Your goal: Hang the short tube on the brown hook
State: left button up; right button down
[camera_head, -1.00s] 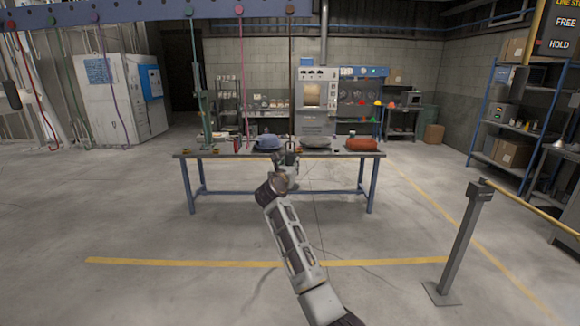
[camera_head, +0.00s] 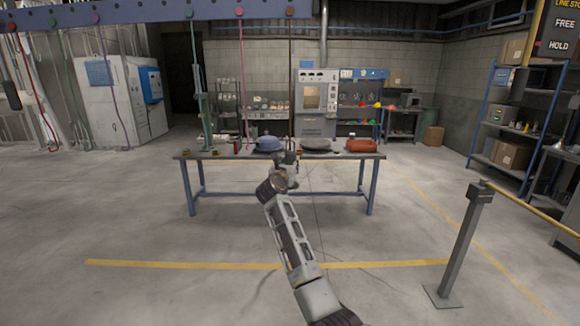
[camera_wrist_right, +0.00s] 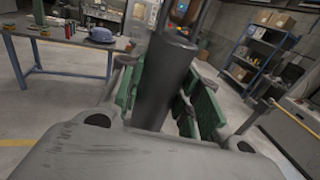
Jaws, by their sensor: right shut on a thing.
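My right gripper (camera_head: 286,164) is in front of the workbench in the head view, near the lower end of the brown line. In the right wrist view its green-padded fingers (camera_wrist_right: 165,95) are shut around a dark grey tube (camera_wrist_right: 166,72). The tube points away from the wrist. The brown line (camera_head: 290,70) hangs from a brown disc on the overhead blue beam and runs down behind or beside my gripper. Its hook end is too small to make out. In the wrist view an orange-brown shape (camera_wrist_right: 184,11) shows just past the tube's far end; I cannot tell whether they touch. My left gripper is out of view.
Red, green, purple and pink lines hang left along the blue beam (camera_head: 130,12). The workbench (camera_head: 330,156) carries a blue hood (camera_head: 267,144), a dark grey item and a red-orange item (camera_head: 361,145). A grey barrier post (camera_head: 464,240) stands right. The floor in front is clear.

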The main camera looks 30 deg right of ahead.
jog(key=shift+w+d+r, duration=0.1)
jog(key=shift+w+d, duration=0.1)
jog(key=shift+w, duration=0.1)
jog(key=shift+f+b, duration=0.9)
jog(key=shift+f, duration=0.5)
dwell(1.3)
jog(key=c, duration=0.9)
grip_release()
jog(key=shift+c, duration=0.2)
jog(key=shift+a, duration=0.1)
jog(key=v, duration=1.2)
jog(key=shift+s, duration=0.1)
